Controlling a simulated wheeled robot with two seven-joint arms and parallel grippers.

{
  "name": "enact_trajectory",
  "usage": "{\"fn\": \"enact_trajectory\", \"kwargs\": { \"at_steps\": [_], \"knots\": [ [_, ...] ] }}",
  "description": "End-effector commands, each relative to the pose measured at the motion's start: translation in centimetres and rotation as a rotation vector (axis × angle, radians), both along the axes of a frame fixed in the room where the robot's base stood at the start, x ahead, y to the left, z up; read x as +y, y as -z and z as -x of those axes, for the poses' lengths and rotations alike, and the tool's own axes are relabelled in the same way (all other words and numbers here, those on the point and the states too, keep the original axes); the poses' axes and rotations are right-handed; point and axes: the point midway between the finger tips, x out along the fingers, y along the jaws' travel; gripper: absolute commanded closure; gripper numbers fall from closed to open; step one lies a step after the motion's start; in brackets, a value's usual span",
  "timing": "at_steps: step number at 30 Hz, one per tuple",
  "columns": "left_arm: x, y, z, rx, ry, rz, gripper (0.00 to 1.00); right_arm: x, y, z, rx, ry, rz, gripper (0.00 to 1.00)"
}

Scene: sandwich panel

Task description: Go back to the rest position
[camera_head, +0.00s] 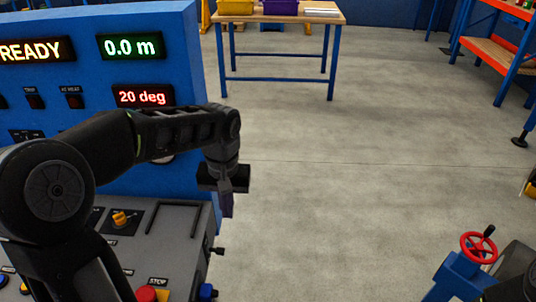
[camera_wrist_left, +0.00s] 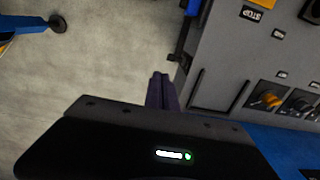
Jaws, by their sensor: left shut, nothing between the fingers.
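My left gripper (camera_head: 227,205) is shut and empty. In the head view it hangs pointing down, just past the right edge of the grey control desk (camera_head: 180,255). In the left wrist view the closed fingers (camera_wrist_left: 160,92) are over the floor beside the desk's side, with nothing between them. My left arm reaches in from the left across the blue panel. My right gripper does not show.
The blue panel (camera_head: 75,40) has lit displays reading READY, 0.0 m and 20 deg. The desk carries an orange knob (camera_head: 121,219) and a red button (camera_head: 147,293). A red handwheel (camera_head: 478,247) stands at lower right. A workbench (camera_head: 290,14) is behind. The middle floor is clear.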

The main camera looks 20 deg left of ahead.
Motion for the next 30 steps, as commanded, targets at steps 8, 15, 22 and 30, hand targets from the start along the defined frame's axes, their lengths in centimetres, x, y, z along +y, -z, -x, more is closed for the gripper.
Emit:
{"fn": "enact_trajectory", "kwargs": {
  "at_steps": [8, 15, 22, 30],
  "knots": [
    [-0.3, 0.0, -1.5, -0.063, 0.038, 0.011, 1.00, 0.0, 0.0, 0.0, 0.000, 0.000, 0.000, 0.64],
    [-5.5, 3.8, -7.1, -0.331, 0.168, 0.122, 1.00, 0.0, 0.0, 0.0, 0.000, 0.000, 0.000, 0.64],
    [-15.3, 18.4, -4.6, -0.436, 0.232, 0.276, 1.00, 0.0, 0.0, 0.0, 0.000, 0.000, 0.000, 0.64],
    [-20.8, 30.2, 9.7, -0.252, 0.182, 0.343, 1.00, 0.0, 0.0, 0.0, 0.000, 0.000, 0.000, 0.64]
  ]
}}
